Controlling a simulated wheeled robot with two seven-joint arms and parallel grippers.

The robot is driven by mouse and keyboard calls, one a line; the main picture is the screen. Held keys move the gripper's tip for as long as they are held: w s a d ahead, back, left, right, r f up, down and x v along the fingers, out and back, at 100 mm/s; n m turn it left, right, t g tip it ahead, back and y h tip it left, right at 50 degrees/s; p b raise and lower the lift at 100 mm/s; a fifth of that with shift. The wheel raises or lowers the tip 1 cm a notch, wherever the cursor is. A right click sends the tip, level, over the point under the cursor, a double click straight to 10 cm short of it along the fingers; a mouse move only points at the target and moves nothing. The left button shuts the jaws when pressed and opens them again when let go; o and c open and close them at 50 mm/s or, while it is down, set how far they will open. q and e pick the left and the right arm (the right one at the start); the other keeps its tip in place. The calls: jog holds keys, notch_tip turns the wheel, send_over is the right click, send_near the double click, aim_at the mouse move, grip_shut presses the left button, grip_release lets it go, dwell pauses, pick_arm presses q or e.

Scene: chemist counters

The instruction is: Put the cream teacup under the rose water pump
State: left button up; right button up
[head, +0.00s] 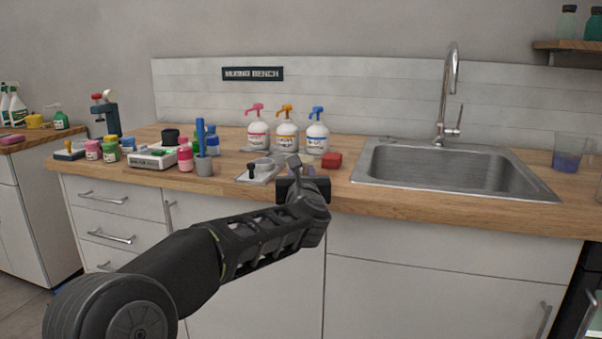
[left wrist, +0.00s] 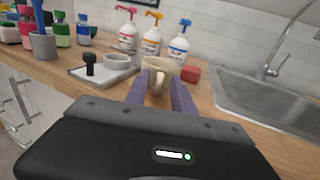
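The cream teacup (left wrist: 160,68) stands on the wooden counter in the left wrist view, its handle facing my gripper. My left gripper (left wrist: 160,80) is open, with one finger on each side of the handle; I cannot tell whether either finger touches it. In the head view my left gripper (head: 294,168) is at the counter's front edge and mostly hides the cup. My right gripper is not in view.
A red block (head: 331,160) lies just right of the cup. A tray (head: 248,178) with a black-handled tool and a grey dish is to its left. The sink (head: 400,187) lies further right. Several small bottles and a grey beaker (head: 204,167) crowd the left counter.

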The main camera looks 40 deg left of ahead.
pick_arm(q)
jog(key=shift+s+d+f, duration=0.1)
jog(key=shift+s+d, duration=0.05)
jog(key=v, duration=0.7)
jog(key=shift+d, duration=0.35)
dwell(0.6)
